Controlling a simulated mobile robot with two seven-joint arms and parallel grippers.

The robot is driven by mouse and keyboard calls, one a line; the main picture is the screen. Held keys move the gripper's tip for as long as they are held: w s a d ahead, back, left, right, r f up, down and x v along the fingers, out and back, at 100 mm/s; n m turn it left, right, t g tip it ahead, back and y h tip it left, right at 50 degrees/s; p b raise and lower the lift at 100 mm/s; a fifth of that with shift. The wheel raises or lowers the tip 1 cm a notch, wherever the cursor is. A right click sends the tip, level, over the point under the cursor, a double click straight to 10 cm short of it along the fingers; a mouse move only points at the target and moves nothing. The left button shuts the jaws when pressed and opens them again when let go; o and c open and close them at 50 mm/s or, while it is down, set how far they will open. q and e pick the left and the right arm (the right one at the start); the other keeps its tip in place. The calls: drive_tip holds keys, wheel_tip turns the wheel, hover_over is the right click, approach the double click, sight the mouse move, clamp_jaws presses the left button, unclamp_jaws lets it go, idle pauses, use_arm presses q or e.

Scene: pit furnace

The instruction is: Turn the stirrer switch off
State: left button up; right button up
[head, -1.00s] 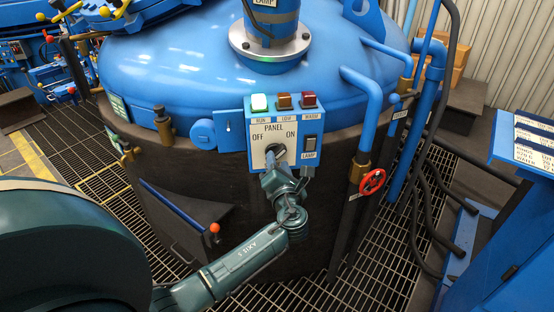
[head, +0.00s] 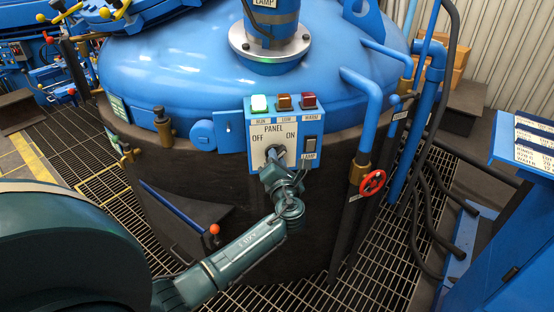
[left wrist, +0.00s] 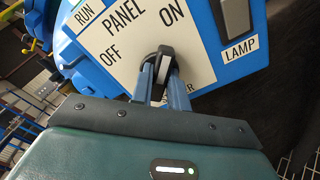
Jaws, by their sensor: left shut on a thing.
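The stirrer switch (left wrist: 160,70) is a dark rotary knob with a pale line on its handle, low on the white face of a blue panel box (head: 250,160). In the left wrist view OFF is printed to its left and ON above it. The handle points up, roughly toward ON. The label below it is mostly hidden; only "ER" shows. My left gripper (left wrist: 164,86) is shut on the knob, one blue finger on each side. In the head view my left gripper (head: 275,156) covers most of the knob. My right gripper is not in view.
A LAMP rocker switch (head: 310,143) sits close right of the knob. Blue pipes and a red handwheel (head: 372,182) stand to the right.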

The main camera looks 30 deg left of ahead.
use_arm(q)
drive_tip(key=shift+n, duration=0.3)
clamp_jaws()
drive_tip(key=shift+s+a+n+b, duration=0.1)
drive_tip(key=shift+n+b, duration=0.8)
drive_tip(key=shift+n, duration=3.45)
drive_tip(key=shift+s+a+n+b, duration=0.1)
drive_tip(key=shift+n+b, duration=0.8)
drive_tip(key=shift+n, duration=3.45)
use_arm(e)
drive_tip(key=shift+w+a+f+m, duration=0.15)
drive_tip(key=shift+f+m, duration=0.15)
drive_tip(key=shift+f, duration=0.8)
use_arm(q)
drive_tip(key=o, duration=0.8)
unclamp_jaws()
drive_tip(key=shift+v, duration=6.6)
